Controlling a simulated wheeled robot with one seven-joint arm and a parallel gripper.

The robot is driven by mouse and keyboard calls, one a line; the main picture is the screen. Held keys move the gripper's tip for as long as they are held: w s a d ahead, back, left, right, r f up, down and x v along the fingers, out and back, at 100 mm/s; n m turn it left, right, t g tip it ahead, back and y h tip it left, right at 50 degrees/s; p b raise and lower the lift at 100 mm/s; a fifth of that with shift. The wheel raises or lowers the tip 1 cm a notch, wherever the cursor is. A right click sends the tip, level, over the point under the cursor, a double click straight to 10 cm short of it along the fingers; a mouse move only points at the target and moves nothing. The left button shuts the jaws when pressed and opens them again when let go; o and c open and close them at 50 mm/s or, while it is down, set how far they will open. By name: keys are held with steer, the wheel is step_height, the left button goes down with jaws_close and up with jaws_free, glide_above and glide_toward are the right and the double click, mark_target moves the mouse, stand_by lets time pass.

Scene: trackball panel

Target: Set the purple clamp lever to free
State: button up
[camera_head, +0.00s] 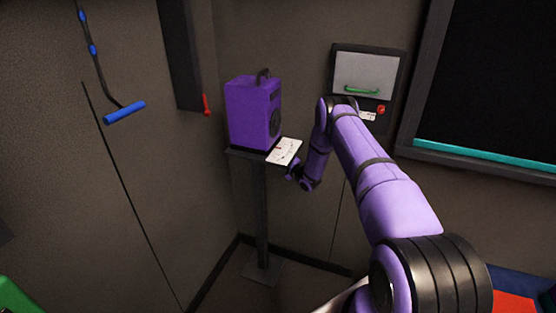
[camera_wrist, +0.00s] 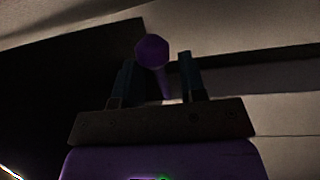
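The purple clamp lever shows in the wrist view as a round purple knob (camera_wrist: 152,50) on a short purple stem. The stem runs down between the two dark fingers of my gripper (camera_wrist: 160,80). The fingers stand apart, with a visible gap on each side of the stem, so the gripper looks open around the lever. In the head view my gripper (camera_head: 293,172) is at the right edge of the stand's top, beside the white card. I cannot make out the lever in the head view. The lever's base is hidden in the wrist view.
A purple box (camera_head: 252,112) with a round front sits on a thin stand (camera_head: 262,205). A white card (camera_head: 285,151) lies by it. A wall panel (camera_head: 366,72) with a green handle and red knob is behind my arm. A blue handle (camera_head: 124,112) hangs at left.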

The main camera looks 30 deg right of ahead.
steer(key=shift+w+a+r, duration=0.1)
steer(key=shift+w+a, duration=0.05)
steer(key=shift+w, duration=0.4)
jaws_close()
